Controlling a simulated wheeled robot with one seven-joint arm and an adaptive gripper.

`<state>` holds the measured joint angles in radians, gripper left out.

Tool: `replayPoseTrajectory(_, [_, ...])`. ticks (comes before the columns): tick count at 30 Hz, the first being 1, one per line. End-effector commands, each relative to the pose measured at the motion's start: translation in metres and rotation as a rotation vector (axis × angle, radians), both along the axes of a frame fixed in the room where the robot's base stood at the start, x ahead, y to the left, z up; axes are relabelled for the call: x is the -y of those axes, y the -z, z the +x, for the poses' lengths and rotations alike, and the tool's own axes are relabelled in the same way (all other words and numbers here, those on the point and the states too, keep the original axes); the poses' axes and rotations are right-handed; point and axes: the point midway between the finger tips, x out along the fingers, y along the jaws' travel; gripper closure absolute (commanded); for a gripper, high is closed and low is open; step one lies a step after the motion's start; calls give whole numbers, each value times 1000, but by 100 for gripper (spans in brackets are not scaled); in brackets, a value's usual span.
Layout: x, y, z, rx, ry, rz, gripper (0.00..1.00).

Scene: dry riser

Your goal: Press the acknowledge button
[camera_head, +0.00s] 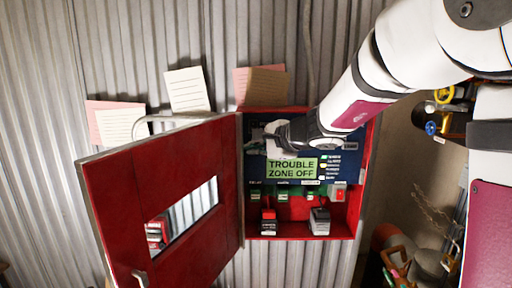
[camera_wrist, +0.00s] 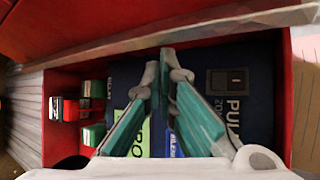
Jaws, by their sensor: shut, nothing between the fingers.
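The open red cabinet (camera_head: 240,172) holds a dark blue panel (camera_head: 345,150) with a green display (camera_head: 292,168) reading "TROUBLE ZONE OFF". Small coloured indicators with labels sit right of the display. I cannot tell which control is the acknowledge button; the labels are too small. My gripper (camera_head: 274,132) is in front of the panel's upper left, above the display, and hides that part. In the wrist view my gripper (camera_wrist: 166,56) has its fingertips together, with nothing between them. A black rocker switch (camera_wrist: 228,82) shows right of the fingers. Whether the tips touch the panel is unclear.
The red cabinet door (camera_head: 110,190), with a window, is swung open to the left. Below the panel are small modules, including a dark one (camera_head: 269,221) and a grey one (camera_head: 319,221). Paper notes (camera_head: 187,89) hang on the corrugated wall. Pipework with valves stands at right.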

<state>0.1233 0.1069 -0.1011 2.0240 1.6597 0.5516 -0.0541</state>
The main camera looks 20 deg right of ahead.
Motion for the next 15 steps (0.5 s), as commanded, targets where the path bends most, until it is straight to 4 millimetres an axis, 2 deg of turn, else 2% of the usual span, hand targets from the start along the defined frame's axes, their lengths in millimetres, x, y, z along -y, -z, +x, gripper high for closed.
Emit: replayPoseTrajectory(15, [3,0,8,0,0,0,100])
